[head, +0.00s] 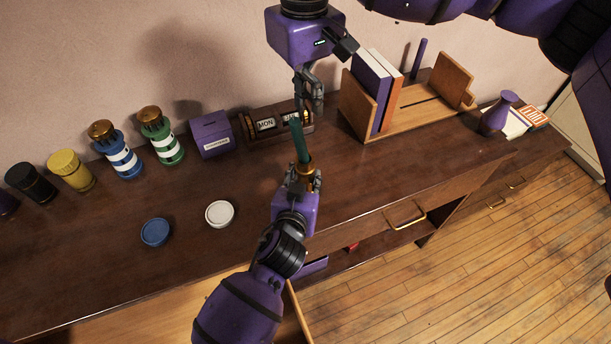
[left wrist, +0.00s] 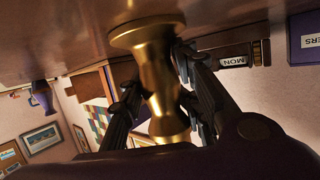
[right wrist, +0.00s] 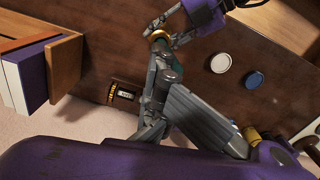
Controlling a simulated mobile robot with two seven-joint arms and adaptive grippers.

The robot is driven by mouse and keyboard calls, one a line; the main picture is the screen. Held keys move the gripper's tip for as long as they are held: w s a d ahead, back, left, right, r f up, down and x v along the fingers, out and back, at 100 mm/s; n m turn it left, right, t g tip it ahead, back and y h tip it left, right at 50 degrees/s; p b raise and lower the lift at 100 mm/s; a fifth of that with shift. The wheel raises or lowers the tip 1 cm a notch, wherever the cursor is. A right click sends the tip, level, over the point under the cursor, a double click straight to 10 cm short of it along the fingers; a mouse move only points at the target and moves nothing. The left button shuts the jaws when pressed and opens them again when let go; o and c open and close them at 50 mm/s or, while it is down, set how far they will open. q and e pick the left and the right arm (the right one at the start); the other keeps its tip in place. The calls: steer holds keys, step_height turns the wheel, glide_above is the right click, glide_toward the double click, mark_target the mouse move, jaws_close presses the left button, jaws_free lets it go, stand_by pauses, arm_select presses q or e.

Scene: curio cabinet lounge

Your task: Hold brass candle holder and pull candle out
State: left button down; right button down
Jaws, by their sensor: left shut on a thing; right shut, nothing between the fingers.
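The brass candle holder (head: 304,167) stands on the dark wooden cabinet top, and my left gripper (head: 304,180) is shut on it. In the left wrist view the brass holder (left wrist: 156,75) shows between the two fingers, its base at the tabletop. The dark green candle (head: 299,142) rises from the holder in the head view, tilted slightly left. My right gripper (head: 314,106) is shut and empty beside the candle's upper end. In the right wrist view its fingers partly hide the candle (right wrist: 173,72), so I cannot tell whether they touch it.
A calendar block (head: 265,125) and a purple box (head: 212,134) stand behind and left. A wooden book rack (head: 358,105) is at the back right. A white lid (head: 219,214) and a blue lid (head: 155,232) lie left of the holder.

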step_height(320, 180, up, 4)
glide_above(301, 145)
steer(key=w+d, duration=0.1)
steer(key=w, duration=0.1)
steer(key=shift+s+r, duration=0.1)
steer(key=shift+r, duration=0.1)
steer(key=shift+f, duration=0.95)
steer(key=c, duration=2)
jaws_free()
steer(key=shift+f, duration=0.4)
steer(key=o, duration=0.3)
steer(key=shift+f, duration=4.7)
steer(key=shift+c, duration=0.3)
jaws_close()
steer(key=shift+a, duration=0.15)
